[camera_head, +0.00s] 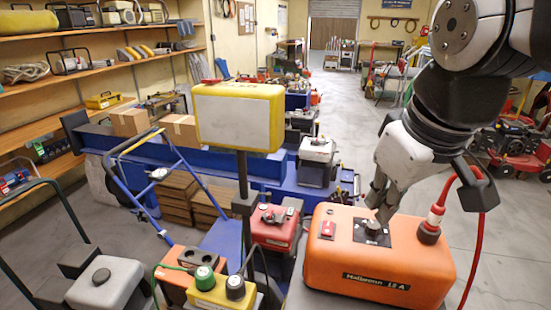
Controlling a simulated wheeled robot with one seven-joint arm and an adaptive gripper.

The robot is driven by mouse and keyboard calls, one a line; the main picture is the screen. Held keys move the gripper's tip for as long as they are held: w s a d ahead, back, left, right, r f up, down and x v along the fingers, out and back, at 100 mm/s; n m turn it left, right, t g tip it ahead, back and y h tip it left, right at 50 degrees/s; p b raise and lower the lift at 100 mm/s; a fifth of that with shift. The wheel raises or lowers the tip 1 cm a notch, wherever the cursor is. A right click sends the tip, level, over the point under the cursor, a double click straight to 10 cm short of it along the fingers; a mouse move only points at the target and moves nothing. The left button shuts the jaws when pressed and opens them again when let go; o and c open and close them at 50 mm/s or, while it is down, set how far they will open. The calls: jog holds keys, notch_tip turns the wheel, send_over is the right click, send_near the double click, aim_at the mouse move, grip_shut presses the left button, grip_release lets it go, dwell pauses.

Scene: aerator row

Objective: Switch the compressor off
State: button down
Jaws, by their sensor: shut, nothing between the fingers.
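An orange box-shaped machine (345,268) with rounded edges stands at the front right; I take it as the compressor, but its small label does not clearly say so. A grey rotary knob (373,227) sits on a black square plate on its top. A red switch (327,229) is left of the plate. A red hose joins a dark and red fitting (430,230) at the right. My gripper (379,208) is shut and empty, pointing down right over the knob. Its fingertips partly hide the knob; I cannot tell whether they touch. The knob's marks are too small to read.
A yellow-framed blank sign (238,118) on a post stands left of the orange machine. A red machine (275,227) and a yellow box with green and black knobs (220,292) stand close by. The red hose hangs right of my gripper. Open floor lies behind.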

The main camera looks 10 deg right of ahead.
jog(key=w+n+g+b, duration=0.1)
jog(key=w+n+g, duration=0.1)
jog(key=w+n, duration=0.5)
jog(key=n+g+b, duration=0.1)
jog(key=n+g, duration=0.1)
jog(key=n, duration=0.1)
send_over(328, 225)
notch_tip(328, 225, down, 5)
jog(key=shift+r, duration=0.15)
notch_tip(328, 225, down, 13)
jog(key=shift+s+r+p, duration=0.1)
jog(key=shift+p, duration=0.45)
jog(key=shift+f, duration=0.6)
jog(key=shift+f, duration=0.15)
